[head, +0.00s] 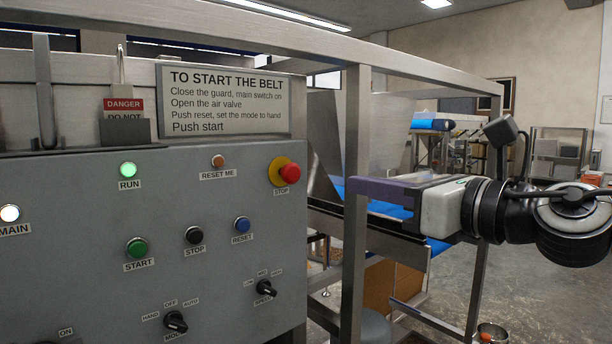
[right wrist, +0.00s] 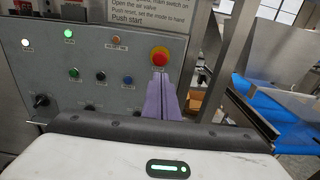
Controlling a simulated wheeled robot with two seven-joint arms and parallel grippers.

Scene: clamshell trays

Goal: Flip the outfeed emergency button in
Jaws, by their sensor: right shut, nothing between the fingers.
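A red mushroom emergency button (head: 289,173) on a yellow collar sits at the upper right of the grey control panel (head: 75,210), labelled STOP. It stands out from the collar. It also shows in the right wrist view (right wrist: 160,58). No label reading outfeed is visible. My right gripper (head: 352,186) is right of the button in the head view, its purple fingers shut and empty, pointing left towards the panel. In the right wrist view the shut fingers (right wrist: 160,78) overlap the area just below the button; I see no clear contact. My left gripper is out of view.
A steel guard post (head: 355,240) rises close to my right fingers. The green RUN lamp (head: 128,170) and white MAIN lamp (head: 10,213) are lit. Other panel controls include the START button (head: 137,247) and RESET button (head: 242,224). A blue belt (head: 390,210) lies behind my right gripper.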

